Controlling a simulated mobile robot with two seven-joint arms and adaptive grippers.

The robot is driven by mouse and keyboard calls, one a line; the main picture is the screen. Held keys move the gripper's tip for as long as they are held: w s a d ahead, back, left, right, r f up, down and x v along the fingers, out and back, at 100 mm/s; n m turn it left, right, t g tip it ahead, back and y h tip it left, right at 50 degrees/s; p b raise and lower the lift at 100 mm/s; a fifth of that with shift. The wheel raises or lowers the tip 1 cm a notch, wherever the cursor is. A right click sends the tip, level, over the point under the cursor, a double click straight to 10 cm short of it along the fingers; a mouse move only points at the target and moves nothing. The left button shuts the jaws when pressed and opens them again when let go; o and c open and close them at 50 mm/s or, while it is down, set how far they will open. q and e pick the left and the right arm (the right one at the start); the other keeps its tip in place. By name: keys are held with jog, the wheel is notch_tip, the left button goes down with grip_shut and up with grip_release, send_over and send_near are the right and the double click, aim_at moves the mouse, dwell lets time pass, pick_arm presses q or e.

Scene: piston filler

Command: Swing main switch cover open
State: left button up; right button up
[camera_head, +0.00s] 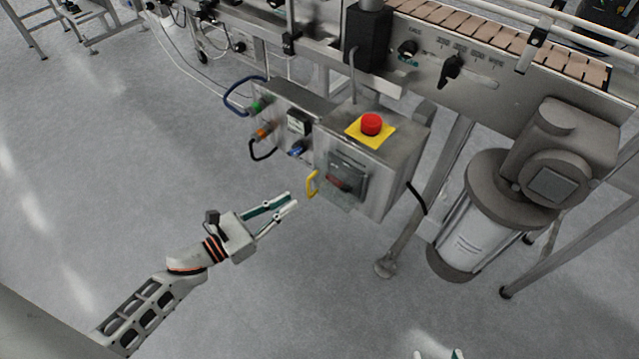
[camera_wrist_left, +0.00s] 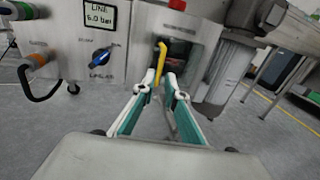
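The main switch (camera_head: 340,184), a dark plate with a red knob, sits on the front of a steel control box (camera_head: 390,160). A see-through cover (camera_head: 335,201) appears to lie over it, with a yellow handle (camera_head: 312,184) on its left side. My left gripper (camera_head: 292,200) is partly open and empty, just left of and below the handle. In the left wrist view the yellow handle (camera_wrist_left: 161,60) appears between or just beyond the fingertips (camera_wrist_left: 160,80); contact cannot be told. My right gripper (camera_head: 438,354) shows only two separated fingertips at the bottom edge.
A red emergency button (camera_head: 371,123) on a yellow plate tops the box. Left of it are a blue knob (camera_wrist_left: 101,56), a pressure display (camera_wrist_left: 100,16) and cables. A motor (camera_head: 470,225) and steel legs stand at right. Floor around my left arm is clear.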

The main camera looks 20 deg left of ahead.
aim_at(308, 190)
pick_arm(q)
jog(key=x, duration=0.7)
jog(key=shift+w+d+r, duration=0.15)
jog(key=shift+w+d, duration=0.05)
jog(key=shift+w, duration=0.05)
grip_shut()
jog(key=shift+s, duration=0.15)
